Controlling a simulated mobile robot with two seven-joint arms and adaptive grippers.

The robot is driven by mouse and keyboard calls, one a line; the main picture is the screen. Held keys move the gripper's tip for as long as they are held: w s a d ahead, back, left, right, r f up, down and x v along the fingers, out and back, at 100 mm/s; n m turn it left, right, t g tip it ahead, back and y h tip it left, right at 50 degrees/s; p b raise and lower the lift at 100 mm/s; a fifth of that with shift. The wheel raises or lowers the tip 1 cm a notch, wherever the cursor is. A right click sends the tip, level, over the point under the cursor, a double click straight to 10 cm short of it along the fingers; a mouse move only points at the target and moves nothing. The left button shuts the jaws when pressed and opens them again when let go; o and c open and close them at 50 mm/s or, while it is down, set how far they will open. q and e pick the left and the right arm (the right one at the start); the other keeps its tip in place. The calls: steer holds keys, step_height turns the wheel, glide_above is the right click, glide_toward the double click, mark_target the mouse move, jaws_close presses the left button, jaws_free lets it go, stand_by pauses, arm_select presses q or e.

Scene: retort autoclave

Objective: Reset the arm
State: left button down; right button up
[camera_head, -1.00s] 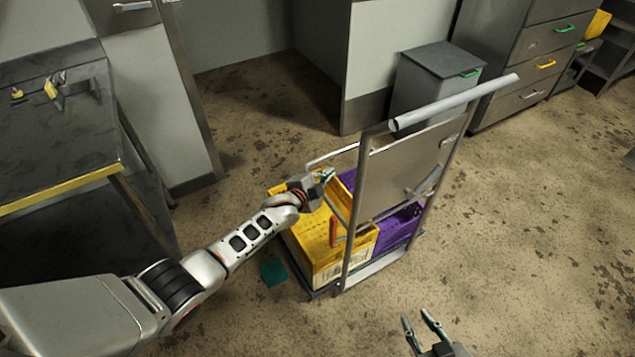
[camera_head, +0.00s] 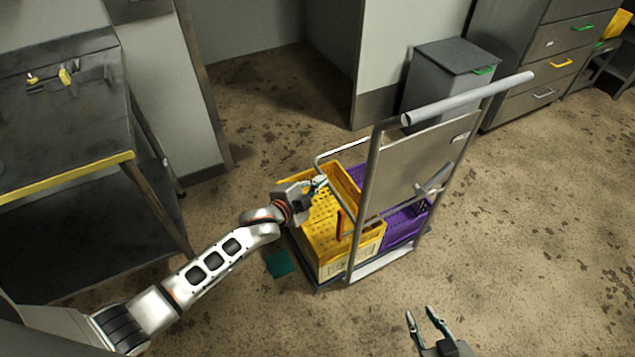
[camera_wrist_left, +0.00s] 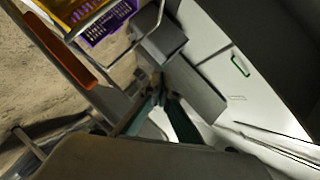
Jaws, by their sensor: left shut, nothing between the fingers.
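My left arm comes in from the left in the head view. Its gripper (camera_head: 318,184) is shut and empty, above the yellow crate (camera_head: 352,262) on the trolley. In the left wrist view, the left gripper's teal fingers (camera_wrist_left: 162,100) come together at the tips with nothing visible between them. My right gripper (camera_head: 422,315) shows at the bottom edge of the head view, right of centre. Its two fingers are apart and nothing is between them. It is in front of the trolley, over bare floor.
The trolley has a tall metal handle frame (camera_head: 428,99) close to my left gripper. A purple crate (camera_head: 402,226) stands beside the yellow one. A dark workbench with a yellow edge (camera_head: 70,183) is at the left. A teal patch (camera_head: 280,263) lies on the floor. Floor at right is clear.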

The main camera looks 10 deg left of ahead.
arm_select(q)
steer(key=shift+s+a+r, duration=0.1)
steer(key=shift+s+a, duration=0.05)
steer(key=shift+s, duration=0.2)
steer(key=s+a+f+n+y, duration=0.1)
steer(key=s+a+f+n, duration=0.1)
steer(key=s, duration=0.8)
steer(key=s+a+f+n+g+y+p, duration=0.1)
steer(key=s+a+n, duration=0.4)
steer(key=s, duration=0.6)
steer(key=s+a+f+n+g+y+p, duration=0.1)
steer(key=s+a+f+n, duration=0.2)
steer(key=s, duration=0.7)
steer(key=a+n, duration=0.1)
steer(key=n, duration=0.1)
steer(key=shift+s+f+n, duration=0.25)
steer(key=shift+f+n, duration=0.15)
arm_select(e)
steer(key=shift+s+a+r, duration=0.2)
steer(key=shift+s+r, duration=0.05)
steer(key=shift+r, duration=0.2)
arm_select(q)
steer(key=shift+a, duration=0.1)
arm_select(e)
steer(key=shift+w+r, duration=0.15)
steer(key=shift+r, duration=0.1)
